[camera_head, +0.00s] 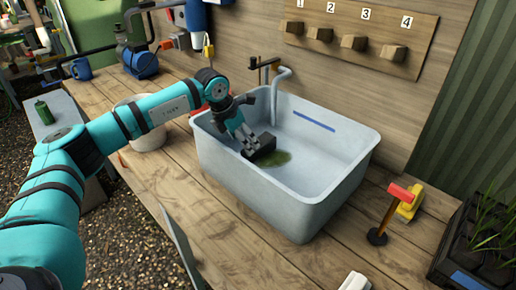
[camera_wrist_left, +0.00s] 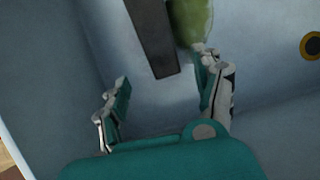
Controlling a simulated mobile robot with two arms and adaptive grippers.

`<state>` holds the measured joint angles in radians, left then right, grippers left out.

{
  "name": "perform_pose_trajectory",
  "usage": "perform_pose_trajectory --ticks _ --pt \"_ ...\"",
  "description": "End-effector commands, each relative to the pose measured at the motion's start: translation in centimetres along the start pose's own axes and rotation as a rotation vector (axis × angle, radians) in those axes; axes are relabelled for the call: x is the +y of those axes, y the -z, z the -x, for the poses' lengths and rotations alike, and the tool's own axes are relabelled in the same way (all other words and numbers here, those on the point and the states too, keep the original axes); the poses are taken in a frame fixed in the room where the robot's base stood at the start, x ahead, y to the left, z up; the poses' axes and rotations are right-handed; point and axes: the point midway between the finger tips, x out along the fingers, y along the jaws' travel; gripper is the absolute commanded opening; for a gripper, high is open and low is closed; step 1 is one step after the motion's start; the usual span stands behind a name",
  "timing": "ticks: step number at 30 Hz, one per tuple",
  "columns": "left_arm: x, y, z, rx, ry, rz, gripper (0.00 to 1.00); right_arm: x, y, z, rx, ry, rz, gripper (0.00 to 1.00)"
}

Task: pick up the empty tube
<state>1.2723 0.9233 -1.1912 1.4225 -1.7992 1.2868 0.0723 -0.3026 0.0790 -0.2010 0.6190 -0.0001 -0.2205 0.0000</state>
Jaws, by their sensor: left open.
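My left gripper (camera_head: 250,140) reaches down into the pale grey sink (camera_head: 330,185) near its left end. In the left wrist view the gripper (camera_wrist_left: 163,72) is open, its two fingers apart with nothing held. A dark grey, long narrow piece (camera_wrist_left: 152,38) lies ahead of and between the fingertips; I cannot tell whether it is the empty tube. In the head view a dark block shape (camera_head: 263,150) shows at the fingertips. A green patch (camera_head: 280,159) lies beside it on the sink floor, also seen in the left wrist view (camera_wrist_left: 190,20). My right gripper is not in view.
The sink walls surround my gripper closely. A tap (camera_head: 280,78) stands behind it. A red-and-yellow tool (camera_head: 400,195) stands right of the sink, with a plant tray (camera_head: 480,235) beyond. A white bucket (camera_head: 148,137) is to the left. A board with numbered wooden pegs (camera_head: 355,42) hangs behind.

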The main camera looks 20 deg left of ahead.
Motion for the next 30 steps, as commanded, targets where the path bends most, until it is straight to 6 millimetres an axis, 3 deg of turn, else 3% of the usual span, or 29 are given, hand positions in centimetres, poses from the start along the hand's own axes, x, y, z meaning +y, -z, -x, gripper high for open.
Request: perform_pose_trajectory --ticks 10,19,30 --pt "-0.4 0.4 -4.5 0.003 0.001 -0.001 0.68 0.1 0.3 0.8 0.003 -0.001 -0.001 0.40" --pt "-0.4 0.4 -5.1 0.001 0.000 0.000 0.68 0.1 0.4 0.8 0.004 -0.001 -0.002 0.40" --pt "-0.4 0.4 -5.1 0.002 0.000 0.000 0.21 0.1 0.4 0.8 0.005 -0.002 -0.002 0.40"
